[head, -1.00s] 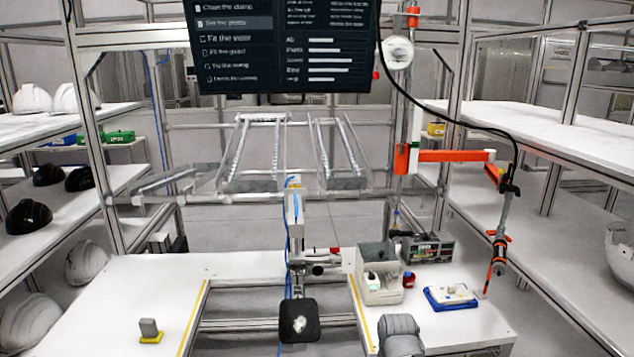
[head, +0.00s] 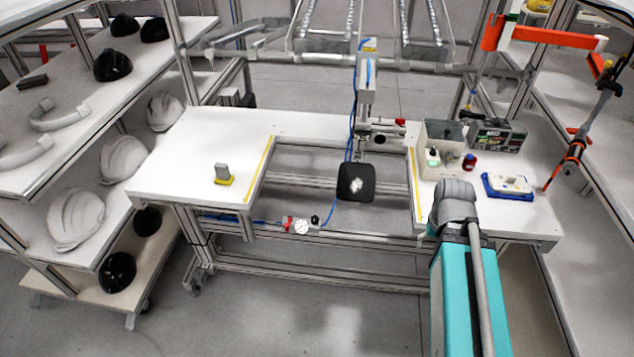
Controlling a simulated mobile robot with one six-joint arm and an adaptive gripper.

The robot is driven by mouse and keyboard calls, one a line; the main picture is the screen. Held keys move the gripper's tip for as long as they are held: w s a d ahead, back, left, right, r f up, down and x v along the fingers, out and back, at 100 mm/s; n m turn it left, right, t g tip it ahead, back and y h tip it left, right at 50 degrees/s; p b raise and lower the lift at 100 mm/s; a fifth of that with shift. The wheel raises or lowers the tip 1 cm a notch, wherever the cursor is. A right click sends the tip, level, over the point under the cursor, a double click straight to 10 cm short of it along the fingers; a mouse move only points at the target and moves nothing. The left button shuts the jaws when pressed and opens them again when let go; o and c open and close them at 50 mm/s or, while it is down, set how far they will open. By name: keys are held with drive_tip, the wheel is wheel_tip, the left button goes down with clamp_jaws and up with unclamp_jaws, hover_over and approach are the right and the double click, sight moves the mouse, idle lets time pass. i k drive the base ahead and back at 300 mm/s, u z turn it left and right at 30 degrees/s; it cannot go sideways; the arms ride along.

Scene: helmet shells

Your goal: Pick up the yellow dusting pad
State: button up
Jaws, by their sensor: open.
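The yellow dusting pad (head: 222,175) stands on the white left worktop, left of the yellow line. It shows a flat yellow base with a grey upright block or handle on top. Nothing covers it or touches it from the side. My gripper does not show in the head view; only a teal and grey part of my arm is visible at the lower right, well away from the pad.
Between the two worktops is a gap with a black square plate (head: 356,182) on a fixture. Shelves with helmets (head: 75,220) stand at the left. Free worktop surrounds the pad.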

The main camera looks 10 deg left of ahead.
sight(224, 176)
drive_tip(key=u, duration=1.4)
